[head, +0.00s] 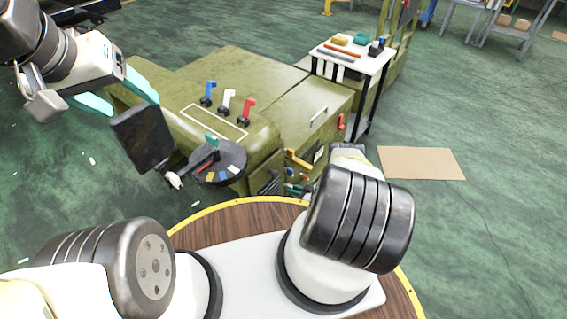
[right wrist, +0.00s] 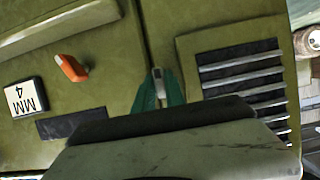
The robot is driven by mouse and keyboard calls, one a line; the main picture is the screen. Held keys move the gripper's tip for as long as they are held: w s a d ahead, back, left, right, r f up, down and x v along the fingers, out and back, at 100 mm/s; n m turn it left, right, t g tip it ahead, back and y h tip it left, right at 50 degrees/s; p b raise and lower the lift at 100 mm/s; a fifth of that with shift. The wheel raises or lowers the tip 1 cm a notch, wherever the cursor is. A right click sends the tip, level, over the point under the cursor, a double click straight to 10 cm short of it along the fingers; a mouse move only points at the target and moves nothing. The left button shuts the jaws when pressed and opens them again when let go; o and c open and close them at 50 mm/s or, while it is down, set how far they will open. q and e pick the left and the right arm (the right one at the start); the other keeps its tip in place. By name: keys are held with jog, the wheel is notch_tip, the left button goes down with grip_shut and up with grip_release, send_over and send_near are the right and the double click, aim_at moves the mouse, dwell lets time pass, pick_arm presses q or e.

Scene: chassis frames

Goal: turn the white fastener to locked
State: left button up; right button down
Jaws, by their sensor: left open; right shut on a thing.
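A small white fastener (right wrist: 157,73) stands on the olive panel in the right wrist view, at the seam left of a dark louvred vent. My right gripper (right wrist: 159,92) has its green fingers shut on it. How far the fastener is turned is hard to tell. In the head view my right arm reaches down to the chassis side and hides much of this spot. My left gripper (head: 118,93) is open and empty at the upper left, above the chassis's left end.
An orange fastener (right wrist: 70,68) sits beside the label (right wrist: 25,96). Blue (head: 208,91), white (head: 227,98) and red (head: 248,107) levers stand on the olive chassis top. A white side table (head: 355,58) stands behind.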

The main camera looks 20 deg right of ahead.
dwell(0.3)
jog(key=c, duration=1.4)
grip_release()
jog(key=v, duration=0.8)
jog(key=shift+d+f, duration=0.1)
